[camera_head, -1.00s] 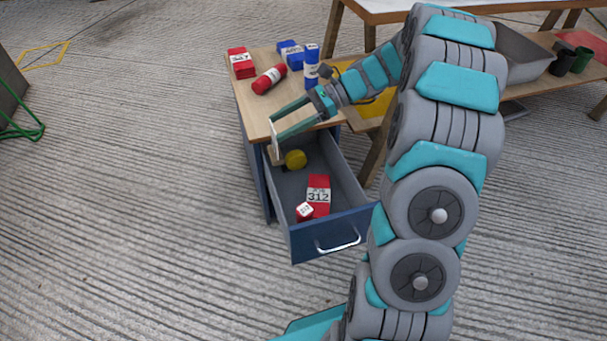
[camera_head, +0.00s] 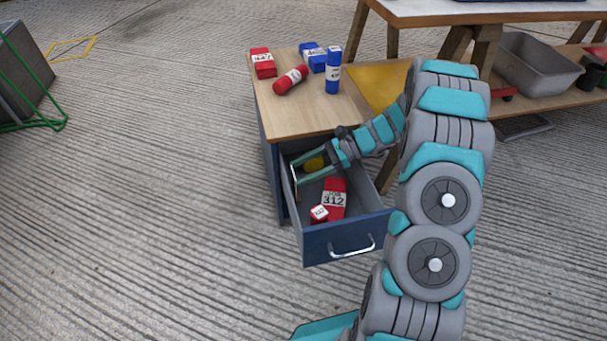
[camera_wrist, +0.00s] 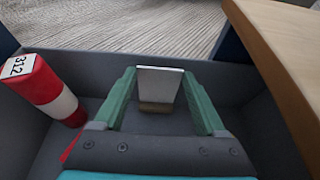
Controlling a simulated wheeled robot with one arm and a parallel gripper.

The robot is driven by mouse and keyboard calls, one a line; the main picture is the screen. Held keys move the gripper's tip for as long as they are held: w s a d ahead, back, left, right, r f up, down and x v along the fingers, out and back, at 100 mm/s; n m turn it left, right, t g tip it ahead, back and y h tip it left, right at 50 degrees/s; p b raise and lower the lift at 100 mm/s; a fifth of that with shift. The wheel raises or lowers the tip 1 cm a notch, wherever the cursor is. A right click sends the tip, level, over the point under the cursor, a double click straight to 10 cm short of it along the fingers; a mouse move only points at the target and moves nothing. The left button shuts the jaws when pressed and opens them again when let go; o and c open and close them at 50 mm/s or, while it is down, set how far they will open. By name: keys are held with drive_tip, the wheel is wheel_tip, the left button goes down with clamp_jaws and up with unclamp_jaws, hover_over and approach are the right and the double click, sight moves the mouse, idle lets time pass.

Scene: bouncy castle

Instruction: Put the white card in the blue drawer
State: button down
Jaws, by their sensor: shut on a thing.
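The blue drawer (camera_head: 325,247) is pulled open below the wooden cabinet top. My gripper (camera_head: 296,171) is inside the drawer opening, near its left wall. It is shut on the white card (camera_wrist: 158,83), which stands upright between the two fingertips in the wrist view. In the head view the card shows only as a thin pale edge at the fingertips. I cannot tell whether the card touches the drawer floor.
A tan piece (camera_wrist: 155,107) sits below the card.

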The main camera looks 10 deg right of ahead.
drive_tip(key=shift+f, duration=0.85)
unclamp_jaws()
drive_tip(key=shift+f, duration=0.1)
